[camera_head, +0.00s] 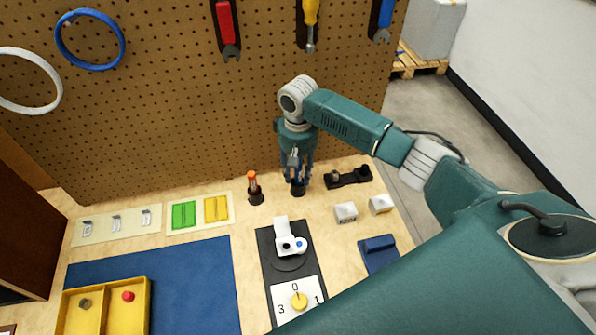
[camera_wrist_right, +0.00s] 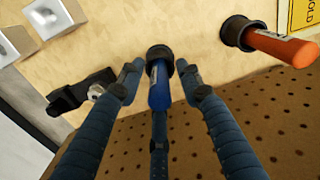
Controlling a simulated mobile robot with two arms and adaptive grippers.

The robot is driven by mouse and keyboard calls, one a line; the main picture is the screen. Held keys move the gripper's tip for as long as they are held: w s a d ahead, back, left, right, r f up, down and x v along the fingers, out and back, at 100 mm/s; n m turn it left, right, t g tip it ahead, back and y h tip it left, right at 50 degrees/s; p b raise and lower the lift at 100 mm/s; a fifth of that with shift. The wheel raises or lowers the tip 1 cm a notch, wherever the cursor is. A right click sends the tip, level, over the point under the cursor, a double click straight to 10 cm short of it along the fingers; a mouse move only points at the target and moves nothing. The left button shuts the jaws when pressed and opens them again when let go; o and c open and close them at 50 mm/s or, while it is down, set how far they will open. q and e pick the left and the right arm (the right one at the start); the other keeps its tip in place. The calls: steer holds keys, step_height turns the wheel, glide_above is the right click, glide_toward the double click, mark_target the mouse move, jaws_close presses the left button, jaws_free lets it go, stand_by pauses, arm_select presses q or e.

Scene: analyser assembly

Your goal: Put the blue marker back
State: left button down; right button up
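The blue marker (camera_wrist_right: 159,94) stands in a black round holder (camera_wrist_right: 159,54) in the right wrist view, its lower end inside the holder's ring. In the head view the black holder (camera_head: 298,190) is below my right gripper (camera_head: 298,175), whose fingers mostly hide the marker. In the right wrist view my right gripper (camera_wrist_right: 159,80) has its fingers spread around the marker, with visible gaps on both sides. It is open and points down. My left gripper is in neither view.
An orange marker (camera_head: 253,182) stands in its own black holder to the left. A black fixture (camera_head: 348,178) lies to the right, with two small white blocks (camera_head: 345,212) in front of it. A white device (camera_head: 288,240) stands nearer. The pegboard (camera_head: 180,110) rises close behind.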

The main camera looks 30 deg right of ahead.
step_height(320, 180, up, 12)
steer(key=shift+r+b, duration=0.15)
steer(key=shift+b, duration=0.6)
stand_by(0.3)
